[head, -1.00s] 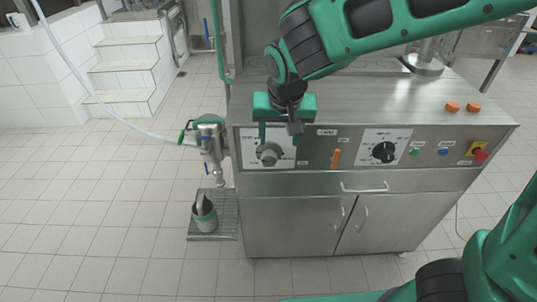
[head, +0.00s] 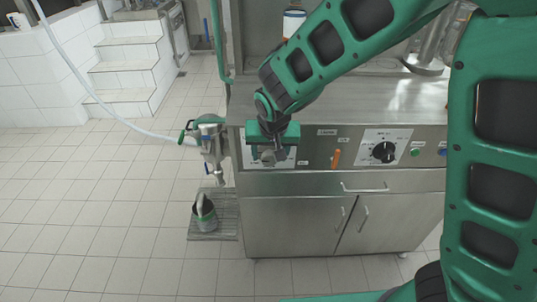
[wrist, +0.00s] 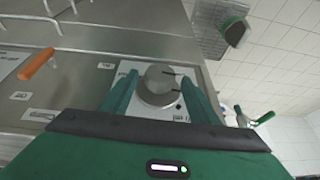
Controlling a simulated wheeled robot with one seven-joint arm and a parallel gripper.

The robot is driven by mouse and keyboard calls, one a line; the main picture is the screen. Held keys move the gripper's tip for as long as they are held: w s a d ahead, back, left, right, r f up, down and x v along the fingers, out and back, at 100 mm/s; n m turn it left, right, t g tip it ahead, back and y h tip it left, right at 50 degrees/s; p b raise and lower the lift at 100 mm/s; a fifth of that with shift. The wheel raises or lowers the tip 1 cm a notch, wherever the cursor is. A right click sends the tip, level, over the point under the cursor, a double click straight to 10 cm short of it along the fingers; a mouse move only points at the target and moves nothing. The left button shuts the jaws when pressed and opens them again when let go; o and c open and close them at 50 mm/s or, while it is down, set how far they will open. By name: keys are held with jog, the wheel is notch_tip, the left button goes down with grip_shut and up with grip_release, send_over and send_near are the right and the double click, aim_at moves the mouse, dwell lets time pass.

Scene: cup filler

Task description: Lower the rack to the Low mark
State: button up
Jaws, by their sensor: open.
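The rack (head: 227,213) is a grey slatted shelf low on the cabinet's left side, with a cup (head: 204,214) on it. The rack also shows at the top of the wrist view (wrist: 207,22). A round grey knob (wrist: 160,82) sits on a white labelled plate (wrist: 133,72) at the left end of the front panel. I cannot read the plate's marks or tell which is Low. My gripper (head: 268,156) is open in front of the knob. In the wrist view its fingers stand on either side of the knob, with gaps visible. In the head view the gripper partly hides knob and plate.
Right of the knob are an orange lever (head: 336,158) and a black dial (head: 384,152). A filling nozzle (head: 211,150) with a hose hangs above the rack. A drawer handle (head: 365,188) juts out below the panel. The floor at left is clear.

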jog(key=shift+w+f, duration=0.15)
jog(key=shift+f, duration=0.15)
